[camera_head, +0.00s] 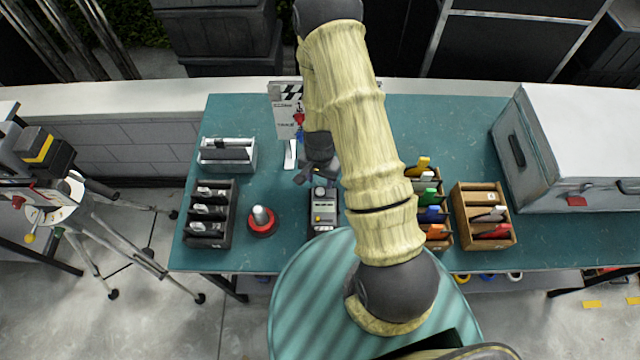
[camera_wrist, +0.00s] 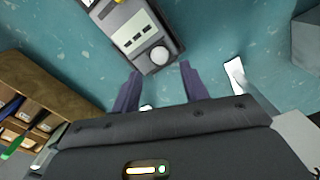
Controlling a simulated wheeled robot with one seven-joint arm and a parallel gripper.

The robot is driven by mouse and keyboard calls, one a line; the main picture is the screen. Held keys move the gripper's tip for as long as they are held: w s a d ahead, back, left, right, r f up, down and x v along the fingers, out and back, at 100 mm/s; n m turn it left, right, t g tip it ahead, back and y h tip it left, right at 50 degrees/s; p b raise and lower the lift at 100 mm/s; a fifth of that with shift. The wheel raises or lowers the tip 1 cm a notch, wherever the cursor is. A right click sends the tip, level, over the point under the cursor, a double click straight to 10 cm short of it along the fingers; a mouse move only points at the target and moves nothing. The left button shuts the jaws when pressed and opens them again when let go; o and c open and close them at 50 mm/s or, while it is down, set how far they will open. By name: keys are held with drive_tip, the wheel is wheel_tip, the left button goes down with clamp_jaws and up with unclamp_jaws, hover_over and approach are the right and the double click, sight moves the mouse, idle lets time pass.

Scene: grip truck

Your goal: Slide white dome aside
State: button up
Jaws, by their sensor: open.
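A grey handheld meter (camera_head: 323,215) lies on the teal table, and it also shows in the wrist view (camera_wrist: 135,32). Its white dome (camera_wrist: 159,55) is a small round knob at the end nearest my gripper. In the head view the dome (camera_head: 319,191) is small, just below my fingers. My gripper (camera_wrist: 160,70) is open and empty, with its two dark fingers on either side of the dome's end of the meter. I cannot tell whether either finger touches it. In the head view my gripper (camera_head: 318,177) is partly hidden by my own arm.
A red-based round object (camera_head: 262,228) and a dark divided tray (camera_head: 210,222) stand left of the meter. A grey tray (camera_head: 228,155) is behind them. Wooden organizers (camera_head: 484,216) and a big white case (camera_head: 570,150) are to the right. A clapperboard (camera_head: 284,100) stands behind.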

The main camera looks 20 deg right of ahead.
sight(320, 189)
drive_tip(key=shift+f+p, duration=0.55)
drive_tip(key=shift+f, duration=1.75)
clamp_jaws()
